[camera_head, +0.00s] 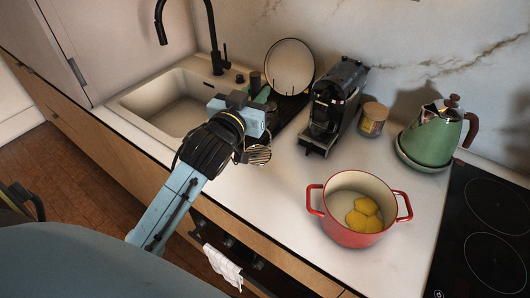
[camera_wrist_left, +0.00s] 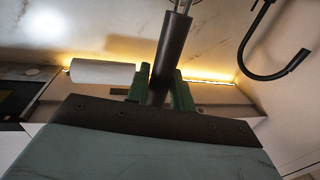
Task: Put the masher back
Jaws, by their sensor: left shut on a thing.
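My left gripper (camera_head: 264,100) is beside the sink and in front of the dish rack. It is shut on the masher, whose round slatted head (camera_head: 258,155) hangs below the gripper over the counter. In the left wrist view, the masher's dark handle (camera_wrist_left: 168,58) is between the two green fingers (camera_wrist_left: 160,90), and thin metal rods continue from it at the top edge. My wrist hides most of the masher in the head view. My right gripper is not in view.
A round plate (camera_head: 289,67) stands upright in the dark rack (camera_head: 291,117) behind my gripper. The sink (camera_head: 175,104) and black faucet (camera_head: 216,50) are to the left. A coffee machine (camera_head: 335,103), jar (camera_head: 372,120), green kettle (camera_head: 433,135) and red pot (camera_head: 350,232) with yellow pieces are to the right.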

